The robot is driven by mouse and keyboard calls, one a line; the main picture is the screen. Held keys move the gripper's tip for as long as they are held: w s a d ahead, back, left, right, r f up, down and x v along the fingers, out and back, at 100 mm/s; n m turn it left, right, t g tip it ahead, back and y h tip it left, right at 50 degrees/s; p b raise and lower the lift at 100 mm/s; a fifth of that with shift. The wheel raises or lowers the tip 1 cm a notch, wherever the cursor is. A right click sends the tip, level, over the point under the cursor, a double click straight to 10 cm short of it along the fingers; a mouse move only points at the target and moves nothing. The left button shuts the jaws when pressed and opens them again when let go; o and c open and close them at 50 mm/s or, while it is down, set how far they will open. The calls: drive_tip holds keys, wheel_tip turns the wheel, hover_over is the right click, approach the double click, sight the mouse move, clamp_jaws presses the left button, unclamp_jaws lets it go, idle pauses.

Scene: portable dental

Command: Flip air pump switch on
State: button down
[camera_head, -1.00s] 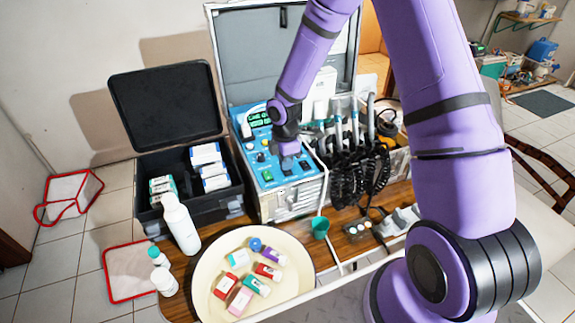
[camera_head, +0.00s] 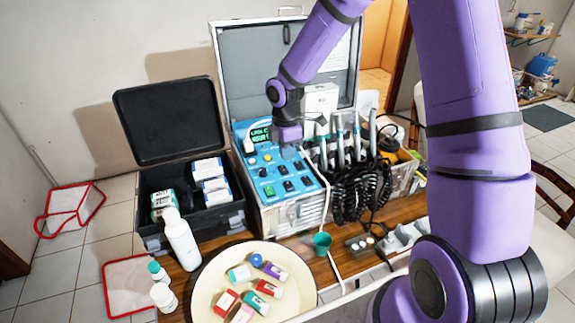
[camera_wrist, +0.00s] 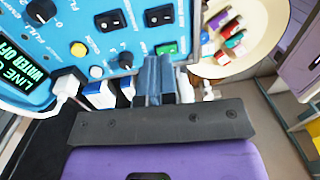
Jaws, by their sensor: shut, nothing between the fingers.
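The blue control panel (camera_head: 275,178) is on top of the dental unit, with several black rocker switches, a green switch (camera_head: 269,190) and knobs. In the wrist view two black rocker switches (camera_wrist: 109,20) (camera_wrist: 158,15) are near the top, and the green switch (camera_wrist: 167,47) is lower right. Labels are too small to tell which switch is the air pump's. My gripper (camera_head: 289,151) is shut and empty over the panel's far right part. In the wrist view its fingertips (camera_wrist: 158,62) appear just beside the green switch; contact cannot be told.
Black-coiled handpieces (camera_head: 360,185) stand right of the panel. An open black case (camera_head: 190,225) is to the left. A cream tray (camera_head: 215,275) with small boxes and a white bottle (camera_head: 181,238) are in front. The open grey lid (camera_head: 245,70) rises behind.

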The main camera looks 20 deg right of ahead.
sight(290, 187)
drive_tip(key=shift+w+r, duration=0.1)
drive_tip(key=shift+r, duration=0.75)
drive_tip(key=r, duration=0.1)
drive_tip(key=s+r, duration=0.1)
drive_tip(key=r, duration=0.1)
drive_tip(key=shift+s, duration=0.15)
drive_tip(key=shift+f, duration=0.1)
drive_tip(key=f, duration=0.9)
drive_tip(key=s+f, duration=0.1)
drive_tip(key=f, duration=0.3)
drive_tip(key=shift+f, duration=0.4)
drive_tip(key=shift+s+f, duration=0.1)
drive_tip(key=shift+f, duration=0.1)
